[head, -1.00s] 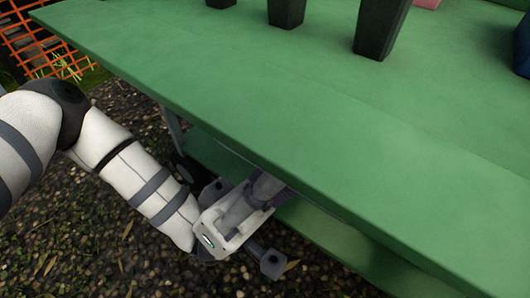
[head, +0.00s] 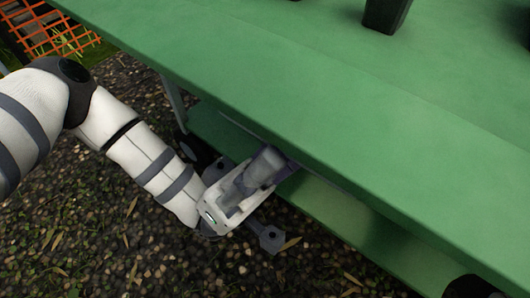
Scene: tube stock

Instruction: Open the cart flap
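The green cart (head: 300,110) fills the upper right, with a wide top and a lower green shelf (head: 340,215) beneath its near edge. I cannot make out a separate flap on it. My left gripper (head: 268,166) reaches in from the left, low beside the near edge of the top. Its fingertips are mostly hidden at the edge, so I cannot tell whether they are open, shut or touching anything. My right gripper is not in view.
A black pot (head: 386,14) stands on the cart top, cut off by the frame. An orange mesh fence (head: 50,28) is at the upper left. Gravelly ground (head: 110,225) lies open in front of the cart.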

